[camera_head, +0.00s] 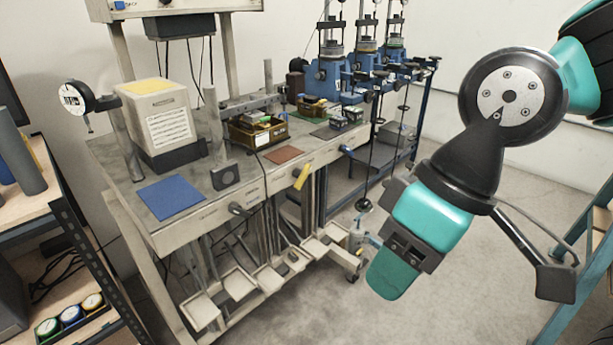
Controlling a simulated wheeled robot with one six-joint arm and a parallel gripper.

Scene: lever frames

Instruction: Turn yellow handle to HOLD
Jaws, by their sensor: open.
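The yellow handle (301,177) is a short lever on the front panel of the beige test bench, right of the panel's middle. It slants, with its upper end to the right and its lower end to the left. Markings on the panel are too small to read, so I cannot make out HOLD. My gripper (390,274), at the end of the teal and black arm, hangs in front of the bench, right of and below the handle. It is apart from the handle and open, with nothing seen in it. Its jaws are hard to make out from this angle.
A dark knob (238,209) sits left of the handle. Several trays hang below on levers.

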